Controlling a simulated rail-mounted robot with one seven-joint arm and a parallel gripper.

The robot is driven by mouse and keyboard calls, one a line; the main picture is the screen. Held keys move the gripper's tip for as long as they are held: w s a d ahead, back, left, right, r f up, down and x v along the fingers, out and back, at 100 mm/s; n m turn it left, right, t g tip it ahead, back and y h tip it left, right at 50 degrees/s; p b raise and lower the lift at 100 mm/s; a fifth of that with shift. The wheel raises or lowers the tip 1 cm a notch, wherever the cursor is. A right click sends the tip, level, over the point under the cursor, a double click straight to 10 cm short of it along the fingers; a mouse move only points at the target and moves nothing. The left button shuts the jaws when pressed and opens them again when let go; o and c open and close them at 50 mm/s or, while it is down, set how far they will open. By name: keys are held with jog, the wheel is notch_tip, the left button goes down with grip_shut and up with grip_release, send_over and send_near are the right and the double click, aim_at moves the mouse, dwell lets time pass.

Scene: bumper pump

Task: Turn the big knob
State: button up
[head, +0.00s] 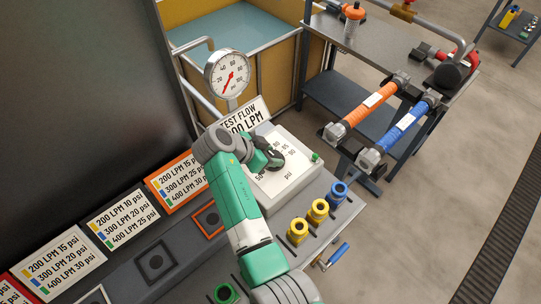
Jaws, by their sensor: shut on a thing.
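The big knob (277,163) is a dark round knob on a white sloped panel (292,186) with a printed psi scale around it. My arm reaches up from the bottom of the head view. My gripper (269,154) is at the knob and shut on it. The gripper and wrist hide part of the knob and part of the scale, so the knob's exact setting cannot be read. A round pressure gauge (227,75) with a red needle stands behind the panel.
A test flow sign (245,116) stands behind the panel, partly covered by my wrist. Yellow fittings (298,231) and a blue fitting (338,192) stand in front of it. Orange (367,108) and blue (407,125) cylinders lie at the right. Label cards (121,216) line the left.

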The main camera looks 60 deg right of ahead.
jog(key=shift+f, duration=0.2)
jog(key=o, duration=1)
jog(key=shift+r, duration=0.1)
jog(key=shift+w+a+r, duration=0.15)
jog(key=shift+a+r, duration=0.05)
jog(key=shift+r, duration=0.1)
jog(key=p+v, duration=0.1)
jog(key=v, duration=0.6)
